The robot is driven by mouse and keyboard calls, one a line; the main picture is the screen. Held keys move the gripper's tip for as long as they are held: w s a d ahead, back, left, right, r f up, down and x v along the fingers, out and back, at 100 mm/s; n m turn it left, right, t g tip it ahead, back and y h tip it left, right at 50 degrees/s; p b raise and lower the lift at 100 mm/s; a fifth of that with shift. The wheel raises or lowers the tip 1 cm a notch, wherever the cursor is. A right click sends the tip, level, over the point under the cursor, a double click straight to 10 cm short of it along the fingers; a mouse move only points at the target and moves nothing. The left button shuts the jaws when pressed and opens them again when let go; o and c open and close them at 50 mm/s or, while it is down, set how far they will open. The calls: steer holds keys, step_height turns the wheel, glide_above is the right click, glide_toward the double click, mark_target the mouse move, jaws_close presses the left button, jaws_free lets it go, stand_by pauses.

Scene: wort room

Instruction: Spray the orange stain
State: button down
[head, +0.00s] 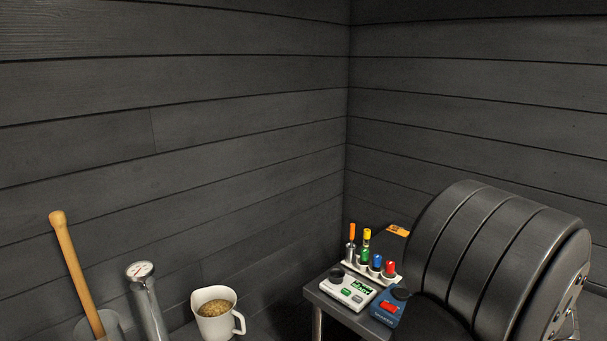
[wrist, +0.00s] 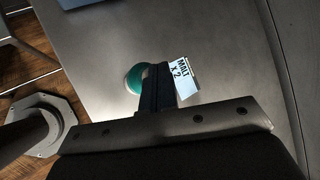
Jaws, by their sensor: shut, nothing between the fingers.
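My gripper (wrist: 158,72) is shut and empty in the wrist view, above a grey surface (wrist: 90,55). A round teal thing (wrist: 133,80) shows partly behind its fingers. A white label reading "MALT x 2" (wrist: 182,75) is just right of the fingers. I cannot tell whether gripper and label touch. In the head view my gripper is not seen. A small flat orange patch (head: 397,231) with dark marks lies near the room's corner; I cannot tell whether it is a stain or a tag. No spray bottle can be made out.
A rack (head: 351,271) of colour-topped items, a white meter (head: 347,289) and a blue device (head: 388,311) crowd a small table. A jug of grain (head: 214,311), thermometer (head: 143,283) and wooden handle (head: 74,262) stand left. A large dark ribbed cylinder blocks the right.

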step_height(320, 180, up, 6)
stand_by(0.5)
steer(key=shift+f, duration=0.1)
stand_by(0.4)
steer(key=shift+f, duration=2.9)
